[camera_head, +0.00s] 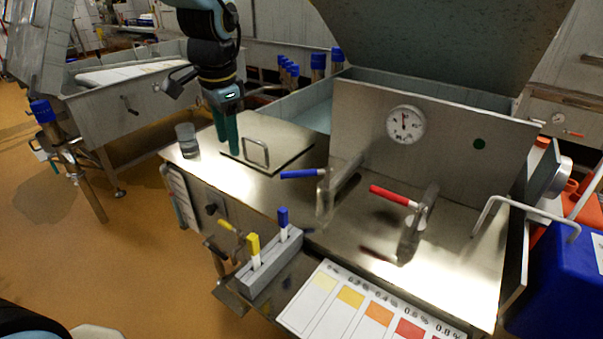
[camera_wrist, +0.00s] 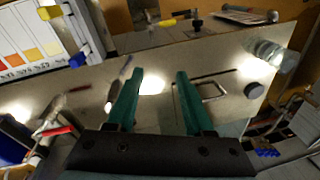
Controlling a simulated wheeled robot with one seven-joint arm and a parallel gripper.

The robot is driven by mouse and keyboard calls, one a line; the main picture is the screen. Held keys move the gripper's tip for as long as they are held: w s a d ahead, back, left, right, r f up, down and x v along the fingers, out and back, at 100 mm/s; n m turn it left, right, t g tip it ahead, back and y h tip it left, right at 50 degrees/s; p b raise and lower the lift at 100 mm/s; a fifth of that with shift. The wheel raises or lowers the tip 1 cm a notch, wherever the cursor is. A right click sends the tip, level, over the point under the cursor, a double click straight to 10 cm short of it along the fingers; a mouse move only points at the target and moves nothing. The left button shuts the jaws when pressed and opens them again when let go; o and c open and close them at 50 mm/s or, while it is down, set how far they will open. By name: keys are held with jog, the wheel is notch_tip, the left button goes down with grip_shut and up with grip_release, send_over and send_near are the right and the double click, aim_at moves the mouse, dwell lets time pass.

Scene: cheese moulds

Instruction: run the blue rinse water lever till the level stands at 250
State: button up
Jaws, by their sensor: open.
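The blue lever (camera_head: 298,173) sticks out to the left from a metal tap on the steel counter (camera_head: 350,225). In the wrist view, the blue lever is hard to make out near the left finger. My gripper (camera_head: 228,145) is open and empty, pointing down over the counter's left part, left of the blue lever and apart from it. Its green fingers also show in the wrist view (camera_wrist: 160,75). A clear beaker (camera_head: 187,140) stands at the counter's left end, also in the wrist view (camera_wrist: 275,57). It seems to hold some liquid; no level mark is readable.
A red lever (camera_head: 393,196) sits on a second tap to the right. A round dial (camera_head: 406,123) is on the panel behind. A lid with a wire handle (camera_head: 257,152) lies beside my gripper. A marker holder (camera_head: 272,268) and colour chart (camera_head: 350,305) are in front.

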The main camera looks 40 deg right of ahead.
jog(key=w+a+f+n, duration=0.1)
jog(key=w+a+n, duration=0.35)
jog(key=a, duration=0.65)
jog(key=s+a+f+n+g, duration=0.1)
jog(key=s+a+f+n, duration=0.15)
jog(key=a+n, duration=0.9)
jog(key=n+g+h+b, duration=0.1)
jog(key=n+g+h, duration=0.9)
jog(key=n+h, duration=0.3)
send_near(309, 173)
jog(key=shift+w+a+f+m+h, duration=0.2)
jog(key=shift+a+f+m+h, duration=0.25)
jog(key=shift+f+m+h, duration=0.35)
jog(key=p+x, duration=0.3)
jog(key=x, duration=0.8)
jog(key=shift+w, duration=0.15)
